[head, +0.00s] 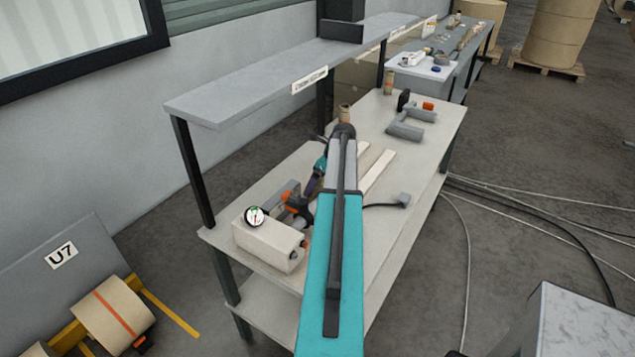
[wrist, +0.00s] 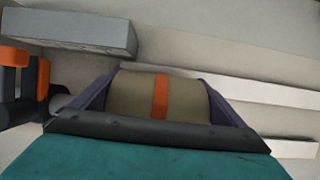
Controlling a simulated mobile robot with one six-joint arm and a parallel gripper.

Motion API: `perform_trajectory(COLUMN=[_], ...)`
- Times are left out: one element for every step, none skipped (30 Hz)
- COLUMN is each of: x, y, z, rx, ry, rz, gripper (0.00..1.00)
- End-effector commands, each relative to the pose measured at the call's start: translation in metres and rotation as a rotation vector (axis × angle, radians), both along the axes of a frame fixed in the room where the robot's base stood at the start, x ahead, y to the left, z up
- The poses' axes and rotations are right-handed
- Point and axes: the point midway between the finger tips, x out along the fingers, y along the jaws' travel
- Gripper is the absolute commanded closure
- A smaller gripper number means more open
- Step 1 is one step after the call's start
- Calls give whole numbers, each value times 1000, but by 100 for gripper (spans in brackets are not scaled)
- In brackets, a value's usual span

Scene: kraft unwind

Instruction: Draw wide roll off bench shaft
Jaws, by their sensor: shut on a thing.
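The wide roll (wrist: 135,96) is brown with an orange band and lies between my fingers in the wrist view. My gripper (wrist: 158,84) has one purple finger at each end of it and is shut on it. In the head view my gripper (head: 312,185) is low over the bench, mostly behind my teal arm, and the roll cannot be made out. A grey stub (wrist: 58,102), perhaps the bench shaft, shows just left of the roll beside orange and dark parts (wrist: 42,75). I cannot tell whether the roll is still around the shaft.
A beige box with a gauge (head: 270,245) stands at the bench's near end. A shelf (head: 250,85) overhangs the bench's wall side. Pale strips (head: 378,172), a grey U-shaped holder (head: 408,128) and a small upright roll (head: 389,84) lie farther along. Cables cross the floor at right.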

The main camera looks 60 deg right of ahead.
Motion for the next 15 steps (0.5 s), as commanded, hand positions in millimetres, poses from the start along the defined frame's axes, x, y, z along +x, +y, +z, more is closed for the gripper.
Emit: perform_trajectory(x=[0,0,0,0,0,0,0,0,0,0,0,0,0,0,0], y=[-2,-3,-4,-5,-5,-6,-7,-8,-9,-9,-10,-11,-12,-12,-13], z=[1,1,1,1,1,1,1,1,1,1,1,1,1,1,1], rx=[-1,-1,-1,-1,-1,-1,-1,-1,-1,-1,-1,-2,-2,-2,-2], ry=[-1,-1,-1,-1,-1,-1,-1,-1,-1,-1,-1,-1,-1,-1,-1], rz=[0,0,0,0,0,0,0,0,0,0,0,-1,-1,-1,-1], gripper=[38,38,38,38,38,38,38,38,38,38,38,38,38,38,38])
